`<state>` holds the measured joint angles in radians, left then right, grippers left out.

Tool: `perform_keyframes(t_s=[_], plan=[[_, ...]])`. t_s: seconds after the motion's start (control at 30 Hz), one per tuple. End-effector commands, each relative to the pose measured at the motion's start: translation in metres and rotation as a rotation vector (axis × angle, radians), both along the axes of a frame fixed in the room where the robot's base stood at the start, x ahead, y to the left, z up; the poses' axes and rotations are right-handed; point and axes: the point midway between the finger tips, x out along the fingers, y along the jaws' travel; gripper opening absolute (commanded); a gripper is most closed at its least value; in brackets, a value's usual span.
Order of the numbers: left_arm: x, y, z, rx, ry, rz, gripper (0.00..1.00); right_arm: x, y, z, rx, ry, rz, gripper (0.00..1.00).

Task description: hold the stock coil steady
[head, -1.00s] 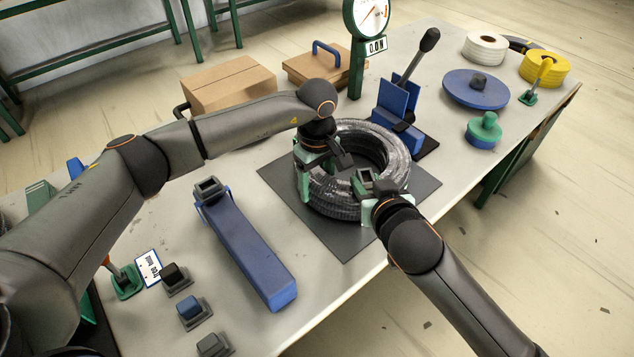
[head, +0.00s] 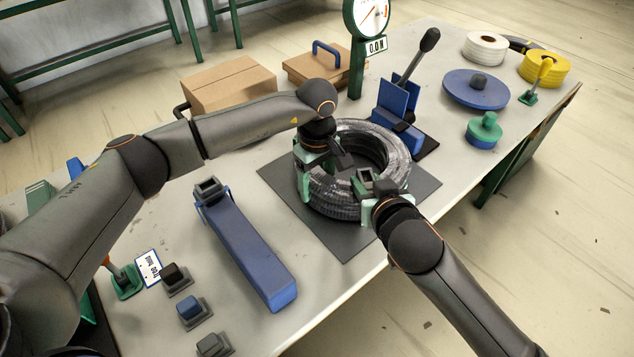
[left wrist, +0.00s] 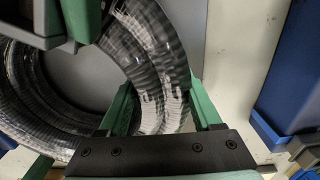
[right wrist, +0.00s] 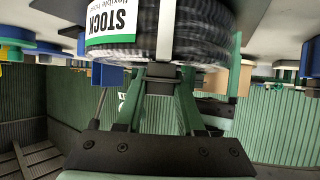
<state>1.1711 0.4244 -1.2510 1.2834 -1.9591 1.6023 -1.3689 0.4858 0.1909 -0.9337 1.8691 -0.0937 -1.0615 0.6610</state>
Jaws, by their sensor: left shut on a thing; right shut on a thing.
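The stock coil (head: 395,152), a ring of dark, shiny ribbed hose, lies flat on a dark square mat (head: 345,245). My left gripper (head: 318,172) is shut on the coil's left side. In the left wrist view the coil (left wrist: 150,60) passes between the green fingers (left wrist: 162,105). My right gripper (head: 370,195) is shut on the coil's near right side. In the right wrist view the coil (right wrist: 205,35) carries a white and green label (right wrist: 112,22) reading STOCK. The fingers hide parts of the coil.
A blue long block (head: 245,245) lies left of the mat. A blue lever device (head: 393,105) and a dial gauge (head: 368,18) reading 0.0 N stand behind. Cardboard boxes (head: 228,85) are at the back. Reels, including a blue one (head: 470,92), sit at the far right.

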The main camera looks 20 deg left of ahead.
Motion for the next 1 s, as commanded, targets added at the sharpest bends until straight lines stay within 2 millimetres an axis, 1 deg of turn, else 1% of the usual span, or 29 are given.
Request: perform_keyframes(t_s=[0.3, 0.57, 1.0], plan=[[0.002, 0.001, 0.001, 0.002, -0.005, 0.003, 0.0, 0.001, 0.0, 0.009, 0.003, -0.006, -0.001, 0.0], [0.001, 0.001, 0.001, 0.002, -0.005, 0.002, 0.0, 0.001, 0.0, 0.008, 0.003, -0.003, 0.0, 0.0], [0.001, 0.001, 0.001, 0.001, -0.004, 0.002, 0.0, 0.001, 0.0, 0.028, 0.003, -0.003, 0.0, 0.0]])
